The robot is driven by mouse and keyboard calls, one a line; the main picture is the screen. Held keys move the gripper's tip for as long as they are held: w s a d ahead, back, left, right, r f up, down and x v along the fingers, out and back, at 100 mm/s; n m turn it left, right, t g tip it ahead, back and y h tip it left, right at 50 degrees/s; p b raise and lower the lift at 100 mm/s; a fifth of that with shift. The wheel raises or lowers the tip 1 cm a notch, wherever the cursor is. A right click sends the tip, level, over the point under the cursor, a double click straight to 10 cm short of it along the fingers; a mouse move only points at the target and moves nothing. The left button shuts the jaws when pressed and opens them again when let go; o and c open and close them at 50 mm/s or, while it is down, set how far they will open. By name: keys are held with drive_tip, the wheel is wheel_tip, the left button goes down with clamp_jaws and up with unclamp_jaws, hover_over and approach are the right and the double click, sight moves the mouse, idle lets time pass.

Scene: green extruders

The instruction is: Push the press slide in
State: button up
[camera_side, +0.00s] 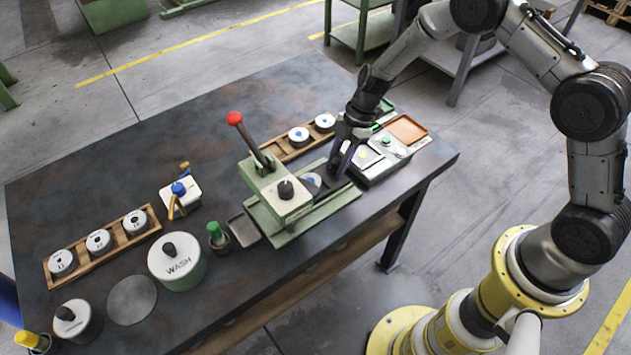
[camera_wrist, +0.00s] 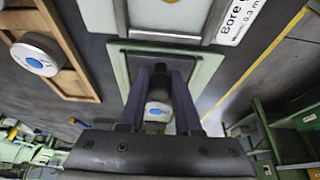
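The green press (camera_side: 277,190) stands on the bench with its red-knobbed lever (camera_side: 235,118) raised. Its slide lies on the green base (camera_side: 335,203), sticking out on the right side of the press head. A pale disc (camera_side: 313,180) with a blue centre sits beside the press head, and a pale round shape (camera_wrist: 158,111) shows between my fingers in the wrist view. My gripper (camera_side: 339,172) points down at the slide's outer right end. In the wrist view its fingers (camera_wrist: 160,72) are apart, with a dark part by the tips; contact with it is unclear.
A wooden rack (camera_side: 285,152) with white discs is behind the press. A pale green-edged station (camera_side: 380,155) with an orange tray (camera_side: 407,128) stands close right of my gripper. A small metal tray (camera_side: 243,229), a green-capped bottle (camera_side: 217,236) and the WASH pot (camera_side: 178,262) are left.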

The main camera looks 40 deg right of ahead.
sight(304, 185)
drive_tip(key=c, duration=0.4)
drive_tip(key=shift+o, duration=0.2)
drive_tip(key=shift+a, duration=4.9)
drive_tip(key=o, duration=0.9)
drive_tip(key=shift+o, duration=0.2)
drive_tip(key=shift+r, duration=2.25)
drive_tip(key=d+r, duration=0.4)
drive_tip(key=d, duration=0.3)
